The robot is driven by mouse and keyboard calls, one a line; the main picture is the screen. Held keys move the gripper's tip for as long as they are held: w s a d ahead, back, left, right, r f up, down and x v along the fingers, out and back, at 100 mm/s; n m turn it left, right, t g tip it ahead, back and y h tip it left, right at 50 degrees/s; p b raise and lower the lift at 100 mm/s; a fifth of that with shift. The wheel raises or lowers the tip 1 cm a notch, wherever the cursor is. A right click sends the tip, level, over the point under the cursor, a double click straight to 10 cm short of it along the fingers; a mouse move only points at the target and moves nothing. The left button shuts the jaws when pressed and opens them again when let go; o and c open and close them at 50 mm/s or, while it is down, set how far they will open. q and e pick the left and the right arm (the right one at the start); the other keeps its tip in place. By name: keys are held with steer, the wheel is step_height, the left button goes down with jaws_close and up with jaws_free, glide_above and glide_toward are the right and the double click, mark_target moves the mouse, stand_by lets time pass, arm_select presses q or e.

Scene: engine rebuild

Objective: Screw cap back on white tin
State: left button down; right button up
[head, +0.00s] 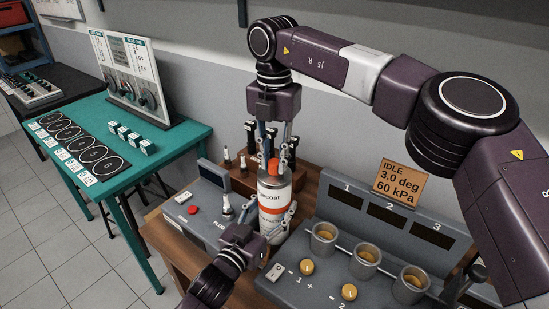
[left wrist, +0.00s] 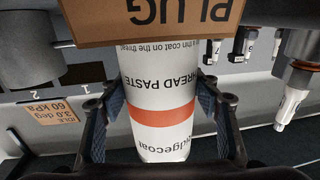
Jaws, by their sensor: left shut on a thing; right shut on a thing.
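The white tin (head: 270,222) with an orange band stands upright between the two consoles. In the left wrist view the tin (left wrist: 155,90) appears upside down, with "THREAD PASTE" lettering. My left gripper (head: 275,225) is shut around the tin's body from the front; its fingers show on both sides of the tin in the left wrist view (left wrist: 162,118). The orange cap (head: 273,165) is at the tin's top. My right gripper (head: 275,157) points straight down from above and is shut on the cap. I cannot tell whether the cap's threads are engaged.
A grey console (head: 330,277) with several metal cups stands close on the right, below an "IDLE" sign (head: 402,182). Another console with a red button (head: 193,210) and spark plugs (head: 227,204) is on the left. A green table (head: 170,143) stands farther left.

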steer(key=m, duration=0.5)
steer(key=shift+m, duration=0.3)
steer(key=m, duration=0.5)
steer(key=shift+w, duration=0.1)
steer(key=m, duration=0.9)
steer(key=o, duration=0.7)
steer(key=shift+o, duration=0.2)
steer(key=shift+r, duration=2.2)
